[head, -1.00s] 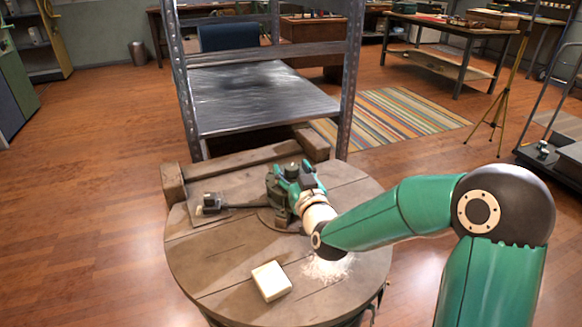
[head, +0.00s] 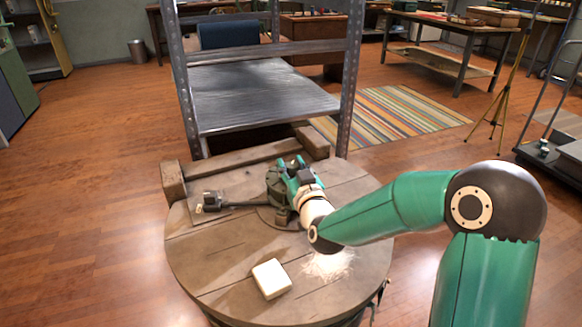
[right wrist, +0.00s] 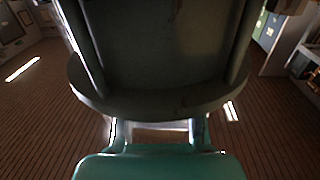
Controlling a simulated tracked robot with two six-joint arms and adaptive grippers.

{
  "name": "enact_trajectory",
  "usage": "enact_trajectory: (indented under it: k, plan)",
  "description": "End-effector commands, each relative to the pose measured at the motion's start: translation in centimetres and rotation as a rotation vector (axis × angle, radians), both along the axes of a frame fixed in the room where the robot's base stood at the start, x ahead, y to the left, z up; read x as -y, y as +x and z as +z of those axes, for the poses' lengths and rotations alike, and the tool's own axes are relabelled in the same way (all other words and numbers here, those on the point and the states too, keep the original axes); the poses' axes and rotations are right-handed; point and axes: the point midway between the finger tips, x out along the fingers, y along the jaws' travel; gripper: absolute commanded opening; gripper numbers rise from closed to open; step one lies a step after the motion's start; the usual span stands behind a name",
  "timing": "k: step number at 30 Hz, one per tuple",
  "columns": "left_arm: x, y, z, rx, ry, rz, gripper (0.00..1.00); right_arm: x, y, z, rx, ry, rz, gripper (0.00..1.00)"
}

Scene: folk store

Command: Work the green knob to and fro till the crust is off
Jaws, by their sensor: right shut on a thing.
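The green knob (head: 277,181) shows as a dark green round part on a fitting on the round wooden table (head: 210,255). My right gripper (head: 291,167) reaches it from the front right and is shut on it. The gripper's fingers and wrist hide much of the knob. In the right wrist view a large dark grey-green body (right wrist: 160,60) fills the top middle, close to the camera. A few brownish specks show near its top; I cannot tell whether they are crust. My left gripper is not in view.
A pale block (head: 271,279) lies at the table's front. A whitish scatter (head: 328,264) lies beneath my right forearm. A dark rod with a small block (head: 211,202) lies left of the knob. Wooden beams edge the table's back, and a metal shelf (head: 265,95) stands behind.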

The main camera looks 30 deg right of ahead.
Motion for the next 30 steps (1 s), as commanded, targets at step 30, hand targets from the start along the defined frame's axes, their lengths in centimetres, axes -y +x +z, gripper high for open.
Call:
enact_trajectory:
  k: [30]
  plan:
    - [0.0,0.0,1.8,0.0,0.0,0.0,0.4,-0.2,0.2,0.2,-0.004,-0.003,-0.712,0.01]
